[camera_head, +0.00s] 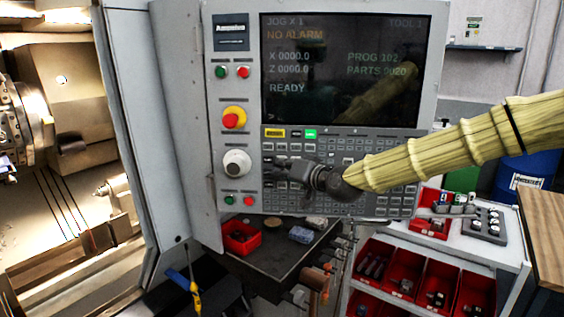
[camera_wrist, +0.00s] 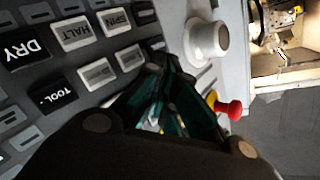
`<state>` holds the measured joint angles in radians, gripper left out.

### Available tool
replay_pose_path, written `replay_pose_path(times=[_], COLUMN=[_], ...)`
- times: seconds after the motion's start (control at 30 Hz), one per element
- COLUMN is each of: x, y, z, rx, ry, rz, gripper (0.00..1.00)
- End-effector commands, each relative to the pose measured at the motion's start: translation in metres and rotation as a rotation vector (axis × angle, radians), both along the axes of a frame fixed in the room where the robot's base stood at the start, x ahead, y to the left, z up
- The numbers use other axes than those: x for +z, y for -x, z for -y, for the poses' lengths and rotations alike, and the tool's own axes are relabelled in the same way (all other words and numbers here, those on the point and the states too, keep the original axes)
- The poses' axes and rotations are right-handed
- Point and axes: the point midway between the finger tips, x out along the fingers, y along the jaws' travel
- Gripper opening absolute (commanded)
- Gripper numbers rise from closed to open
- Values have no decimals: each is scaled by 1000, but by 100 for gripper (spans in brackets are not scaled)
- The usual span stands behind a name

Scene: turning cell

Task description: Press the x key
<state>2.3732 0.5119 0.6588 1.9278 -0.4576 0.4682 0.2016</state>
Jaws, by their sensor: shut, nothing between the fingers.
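The control panel (camera_head: 228,95) has a keypad (camera_head: 385,152) below its screen (camera_head: 320,65). The screen reads JOG X 1, NO ALARM, X 0000.0, Z 0000.0, PROG 102, PARTS 0020 and READY. I cannot make out the x key; the head view's legends are too small and my arm and gripper cover part of the keypad. My gripper (camera_head: 283,168) is shut and empty in front of the keypad's left part. In the wrist view its fingers (camera_wrist: 165,72) lie over the panel near keys marked DRY (camera_wrist: 27,50), HALT (camera_wrist: 77,33), SPIN and TOOL. I cannot tell whether they touch a key.
A grey knob (camera_head: 236,163) and a red emergency button (camera_head: 231,120) stick out left of the keypad. The open lathe (camera_head: 65,130) is at far left. Below are a dark tray table with a red bin (camera_head: 240,237) and a white cart (camera_head: 470,247).

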Motion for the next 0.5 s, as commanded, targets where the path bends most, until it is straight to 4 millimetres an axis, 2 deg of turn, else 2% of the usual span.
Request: replay_pose_path(times=[0.23, 0.5], x=[0, 0], y=[10, 12], z=[-1, -1], rx=[0, 0], ry=[0, 1], rz=[2, 1], gripper=[0, 0])
